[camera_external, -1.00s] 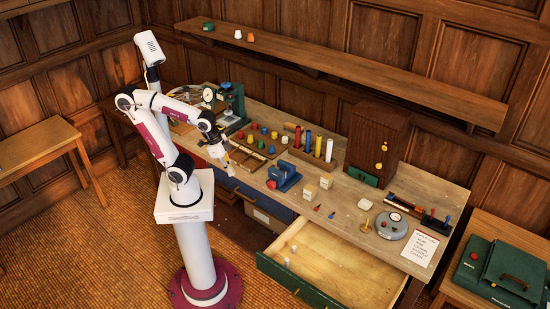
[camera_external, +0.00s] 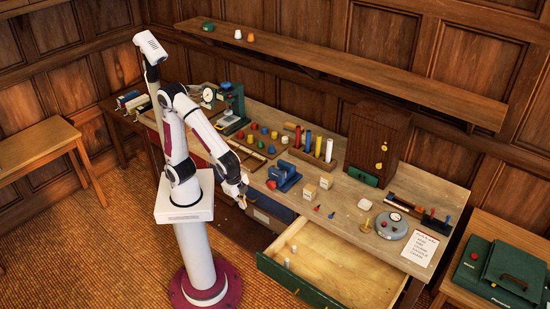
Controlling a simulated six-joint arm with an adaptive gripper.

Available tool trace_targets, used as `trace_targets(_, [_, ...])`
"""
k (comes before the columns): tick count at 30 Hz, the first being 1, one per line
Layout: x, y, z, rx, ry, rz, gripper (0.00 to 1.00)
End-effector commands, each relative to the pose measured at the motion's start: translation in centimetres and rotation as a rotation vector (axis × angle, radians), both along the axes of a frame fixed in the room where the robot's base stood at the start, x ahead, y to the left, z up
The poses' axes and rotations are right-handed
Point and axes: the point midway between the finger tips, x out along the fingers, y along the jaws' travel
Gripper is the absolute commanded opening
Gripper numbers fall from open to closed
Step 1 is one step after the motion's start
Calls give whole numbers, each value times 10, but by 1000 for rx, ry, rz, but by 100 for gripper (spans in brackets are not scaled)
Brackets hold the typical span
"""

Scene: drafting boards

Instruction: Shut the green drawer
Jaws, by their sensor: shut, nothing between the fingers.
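The green drawer (camera_external: 298,284) stands pulled out from the front right of the workbench. Its green front faces the lower left, and its pale wooden inside shows. Small white pieces (camera_external: 288,263) stand inside it near the left side. My gripper (camera_external: 242,202) is shut and empty. It hangs in front of the bench edge, to the upper left of the green drawer and apart from it. The fingertips are small in this view.
The workbench top (camera_external: 340,208) holds blocks, pegs, a blue device (camera_external: 283,176) and a grey round device (camera_external: 391,226). A wooden cabinet (camera_external: 377,140) stands at the back. Open floor lies in front of the green drawer.

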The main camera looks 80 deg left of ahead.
Motion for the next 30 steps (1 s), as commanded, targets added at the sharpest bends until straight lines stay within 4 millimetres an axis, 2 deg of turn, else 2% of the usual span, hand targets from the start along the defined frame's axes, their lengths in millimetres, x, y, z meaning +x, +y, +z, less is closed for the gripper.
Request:
trace_targets(14, [6,-85,-55,133,-58,-152,0])
trace_targets(30, [-1,-193,-129,184,-230,-250,0])
